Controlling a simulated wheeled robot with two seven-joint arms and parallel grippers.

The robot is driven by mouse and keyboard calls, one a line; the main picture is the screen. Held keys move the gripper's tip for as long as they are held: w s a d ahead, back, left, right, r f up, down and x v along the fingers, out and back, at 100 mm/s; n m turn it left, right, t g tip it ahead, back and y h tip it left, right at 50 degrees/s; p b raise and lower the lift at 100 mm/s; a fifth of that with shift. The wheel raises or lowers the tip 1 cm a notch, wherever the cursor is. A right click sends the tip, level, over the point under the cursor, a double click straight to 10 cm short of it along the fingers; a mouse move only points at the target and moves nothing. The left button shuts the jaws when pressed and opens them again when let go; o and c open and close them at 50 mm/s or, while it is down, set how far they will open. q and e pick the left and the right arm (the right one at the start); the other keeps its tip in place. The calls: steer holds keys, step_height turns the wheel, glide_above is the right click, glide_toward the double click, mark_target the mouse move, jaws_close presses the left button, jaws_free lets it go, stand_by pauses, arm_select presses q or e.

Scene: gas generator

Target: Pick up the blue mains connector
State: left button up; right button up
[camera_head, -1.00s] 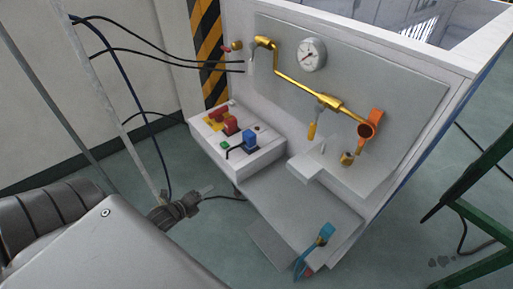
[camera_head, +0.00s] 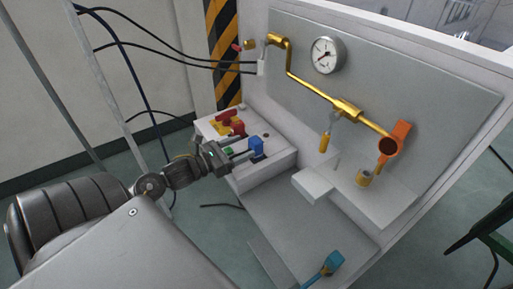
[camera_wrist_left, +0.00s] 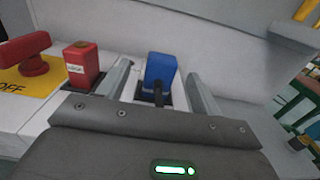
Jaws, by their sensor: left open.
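The blue mains connector (camera_head: 257,145) stands upright in a dark socket on the white control box (camera_head: 266,178). A black cable comes from its lower front. My left gripper (camera_head: 241,152) is open, with its fingers reaching toward the connector from the left. In the left wrist view the connector (camera_wrist_left: 160,70) appears between the two open fingers, which do not appear to touch it. How deep it lies between them I cannot tell. My right gripper is out of view.
A red rotary switch (camera_head: 237,128) and a red block (camera_wrist_left: 82,64) sit beside the connector on the box. Gold pipework (camera_head: 318,92) and a gauge (camera_head: 326,55) are on the panel. A teal piece (camera_head: 330,264) lies on the lower shelf.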

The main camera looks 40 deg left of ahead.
mark_target(251, 143)
arm_select(q)
steer(key=shift+w+d+r, duration=0.1)
steer(key=shift+w+d, duration=0.05)
steer(key=shift+w, duration=0.2)
steer(key=x, duration=0.5)
steer(key=shift+d+p, duration=0.15)
steer(key=shift+p, duration=0.25)
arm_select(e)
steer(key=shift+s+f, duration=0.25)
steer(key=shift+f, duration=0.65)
arm_select(q)
steer(key=c, duration=1.2)
steer(key=shift+o, duration=0.2)
